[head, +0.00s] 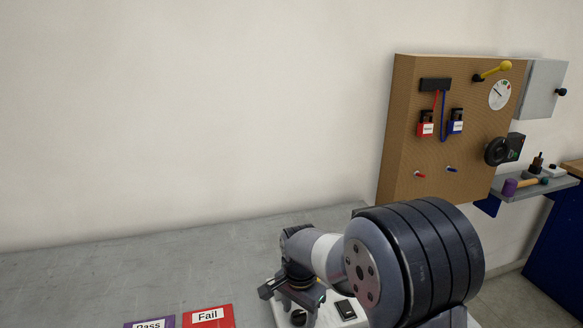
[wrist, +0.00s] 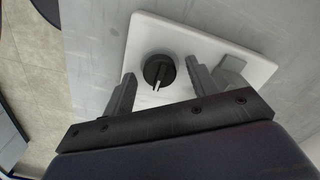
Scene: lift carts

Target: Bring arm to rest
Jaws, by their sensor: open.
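My arm reaches in from the lower right of the head view, and my gripper (head: 286,299) is low over the grey bench beside a white panel (head: 345,321). In the wrist view my gripper (wrist: 158,86) is open, with a black rotary knob (wrist: 158,69) of the panel (wrist: 205,45) showing between and beyond its two fingers. The fingers look apart from the knob, though the exact gap is hard to tell. A rocker switch (head: 346,310) is at the right part of the panel. The gripper is empty.
A purple Pass card (head: 150,324) and a red Fail card (head: 208,317) lie on the grey bench (head: 130,270) to the left. A brown pegboard (head: 405,170) with locks and a gauge is on the wall. A shelf (head: 535,189) holds small tools. The bench's left part is clear.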

